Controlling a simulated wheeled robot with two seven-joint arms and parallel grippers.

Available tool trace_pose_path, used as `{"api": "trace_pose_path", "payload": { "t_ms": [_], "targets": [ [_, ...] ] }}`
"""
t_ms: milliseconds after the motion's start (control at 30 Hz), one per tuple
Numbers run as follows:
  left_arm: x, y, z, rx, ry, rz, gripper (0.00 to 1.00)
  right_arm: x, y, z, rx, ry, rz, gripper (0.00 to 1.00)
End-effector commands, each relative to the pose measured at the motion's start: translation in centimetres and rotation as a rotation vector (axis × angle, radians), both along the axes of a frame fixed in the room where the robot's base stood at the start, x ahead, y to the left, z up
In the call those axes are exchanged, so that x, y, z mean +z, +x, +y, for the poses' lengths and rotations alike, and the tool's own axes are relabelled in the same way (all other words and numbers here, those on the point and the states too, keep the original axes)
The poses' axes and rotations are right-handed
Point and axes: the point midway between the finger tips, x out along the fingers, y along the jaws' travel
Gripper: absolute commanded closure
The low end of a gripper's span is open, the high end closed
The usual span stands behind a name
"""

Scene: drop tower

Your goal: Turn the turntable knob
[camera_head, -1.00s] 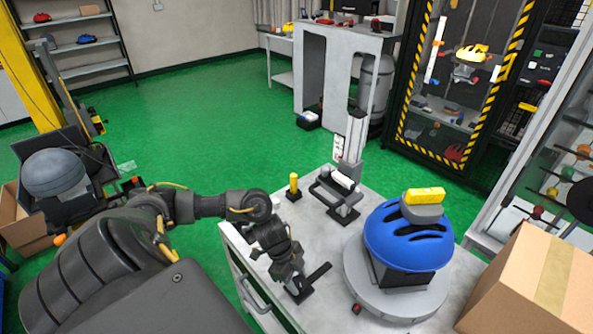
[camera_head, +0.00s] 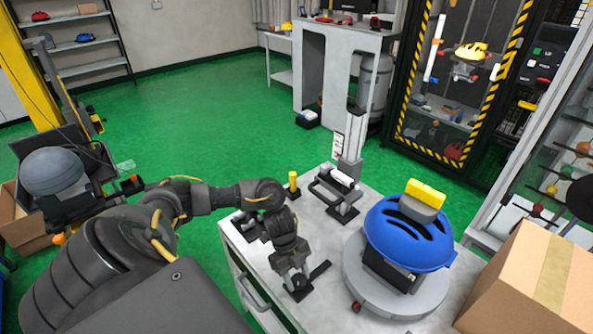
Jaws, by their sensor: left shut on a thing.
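My left gripper (camera_head: 306,281) is over the front left part of the bench top, left of the round grey turntable (camera_head: 353,279). Its dark fingers are shut on what appears to be the turntable knob, which they mostly hide. The turntable carries a blue helmet (camera_head: 385,238) on a dark block, with a yellow and grey piece (camera_head: 427,193) on top. A small red part (camera_head: 356,307) shows at the turntable's front left edge. My right gripper is not in view.
A yellow post (camera_head: 293,181) and a grey upright fixture (camera_head: 350,160) stand at the back of the bench (camera_head: 262,262). A cardboard box (camera_head: 520,285) is close at the right. A caged tower with striped edges (camera_head: 460,80) stands behind. Green floor is open at the left.

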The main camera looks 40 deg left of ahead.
Motion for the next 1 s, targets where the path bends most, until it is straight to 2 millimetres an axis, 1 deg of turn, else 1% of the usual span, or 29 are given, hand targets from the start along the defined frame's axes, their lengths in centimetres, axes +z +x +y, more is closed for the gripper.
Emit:
{"api": "trace_pose_path", "payload": {
  "t_ms": [233,267,400,667,767,867,1000],
  "targets": [
    [0.0,0.0,-0.1,0.001,-0.001,0.000,0.80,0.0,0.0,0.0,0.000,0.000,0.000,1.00],
    [0.0,0.0,-0.1,0.001,-0.001,0.000,0.53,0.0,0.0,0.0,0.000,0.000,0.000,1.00],
    [0.0,0.0,0.0,0.001,-0.001,0.000,0.36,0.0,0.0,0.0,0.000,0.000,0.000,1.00],
    [0.0,0.0,0.0,0.002,0.000,0.000,0.36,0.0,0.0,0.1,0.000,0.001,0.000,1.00],
    [0.6,0.1,0.2,0.002,0.000,-0.002,0.36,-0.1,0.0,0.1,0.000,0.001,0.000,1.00],
    [1.8,0.2,0.8,0.002,0.001,-0.004,0.36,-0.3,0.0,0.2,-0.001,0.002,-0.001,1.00],
    [4.4,0.3,1.9,0.001,0.002,-0.005,0.36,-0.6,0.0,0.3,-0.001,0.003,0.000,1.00]
  ]
}}
